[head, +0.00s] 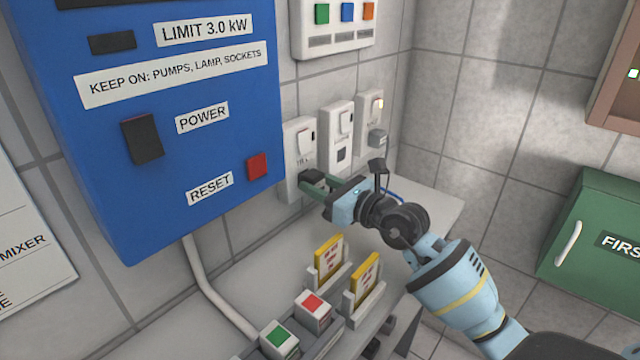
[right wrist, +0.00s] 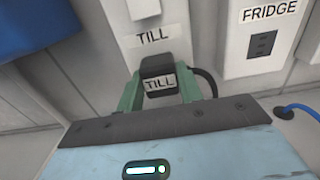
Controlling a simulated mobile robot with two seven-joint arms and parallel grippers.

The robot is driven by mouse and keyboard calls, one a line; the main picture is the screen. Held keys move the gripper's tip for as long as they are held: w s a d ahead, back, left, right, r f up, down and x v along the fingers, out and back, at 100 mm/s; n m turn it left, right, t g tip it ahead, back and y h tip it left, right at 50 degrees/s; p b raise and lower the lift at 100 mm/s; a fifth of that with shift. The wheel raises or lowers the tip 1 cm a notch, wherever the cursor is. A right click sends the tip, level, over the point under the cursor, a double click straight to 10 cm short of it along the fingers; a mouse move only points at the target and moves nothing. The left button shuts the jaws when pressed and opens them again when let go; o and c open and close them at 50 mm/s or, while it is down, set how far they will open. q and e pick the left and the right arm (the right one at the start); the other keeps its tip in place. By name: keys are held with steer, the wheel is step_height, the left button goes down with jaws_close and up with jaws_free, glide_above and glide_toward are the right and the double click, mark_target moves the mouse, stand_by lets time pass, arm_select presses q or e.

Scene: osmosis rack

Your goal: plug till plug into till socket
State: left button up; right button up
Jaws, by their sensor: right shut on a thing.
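The till plug (right wrist: 158,66) is a black block with a TILL label, held between the green fingers of my right gripper (right wrist: 160,90). In the head view my right gripper (head: 314,184) reaches left to the wall, shut on the plug. The till socket (right wrist: 152,38) is a white wall plate labelled TILL, directly behind the plug. It is the leftmost of several plates in the head view (head: 294,135). The plug covers the plate's outlet, and I cannot tell whether its pins are in. My left gripper is not in view.
The fridge socket (right wrist: 262,45) is just right, with its outlet bare. A blue power box (head: 150,190) stands out from the wall on the left. Below lie the counter (head: 430,212), yellow card holders (head: 328,262), and red (head: 314,305) and green (head: 279,338) buttons.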

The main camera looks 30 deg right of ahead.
stand_by(0.6)
steer(key=shift+w, duration=0.15)
stand_by(0.7)
steer(key=shift+w+a, duration=0.15)
steer(key=shift+w, duration=0.2)
steer(key=o, duration=0.8)
steer(key=shift+o, duration=0.9)
